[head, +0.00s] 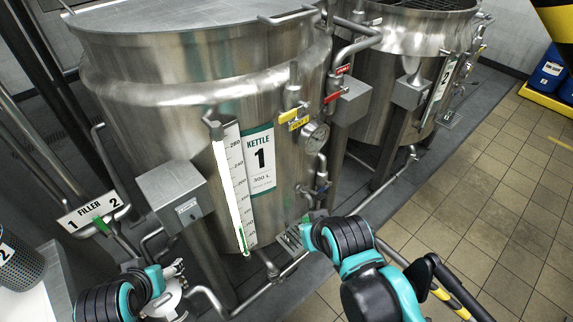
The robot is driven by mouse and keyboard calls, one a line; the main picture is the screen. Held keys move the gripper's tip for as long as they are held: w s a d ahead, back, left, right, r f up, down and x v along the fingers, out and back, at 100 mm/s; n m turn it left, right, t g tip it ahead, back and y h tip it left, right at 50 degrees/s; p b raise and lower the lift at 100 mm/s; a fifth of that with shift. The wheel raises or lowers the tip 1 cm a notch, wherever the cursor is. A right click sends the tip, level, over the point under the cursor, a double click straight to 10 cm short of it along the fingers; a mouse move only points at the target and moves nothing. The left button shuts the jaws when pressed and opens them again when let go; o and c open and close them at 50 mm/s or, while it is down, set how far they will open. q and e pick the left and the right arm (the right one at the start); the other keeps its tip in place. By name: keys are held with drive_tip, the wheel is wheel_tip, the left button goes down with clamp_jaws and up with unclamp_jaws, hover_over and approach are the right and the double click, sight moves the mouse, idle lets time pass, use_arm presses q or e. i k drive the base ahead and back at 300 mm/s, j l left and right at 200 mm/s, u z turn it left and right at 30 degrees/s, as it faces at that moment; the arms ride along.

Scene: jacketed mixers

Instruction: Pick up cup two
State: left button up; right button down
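Cup two, a dark grey perforated cup (22,266) with a white label marked 2, is at the left edge, partly cut off by the frame. It stands at a pale surface (32,303) in the lower left. My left gripper (177,270) is to the right of the cup, apart from it, beyond my black and teal wrist. Its fingers are small and unclear, so I cannot tell whether they are open. My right arm reaches up from the bottom right in front of kettle 1.
Steel kettle 1 (180,120) fills the middle, with a level scale, valves and pipes. A second kettle (420,45) stands behind right. A filler sign (93,210) and a grey box (172,190) are near my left arm. Tiled floor (480,210) is clear at right.

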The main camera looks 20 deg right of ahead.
sight(306, 217)
drive_tip(key=z, duration=0.9)
drive_tip(key=i+l+u, duration=0.25)
drive_tip(key=l, duration=0.6)
drive_tip(key=l+u, duration=0.3)
drive_tip(key=l, duration=0.55)
drive_tip(key=u, duration=1.05)
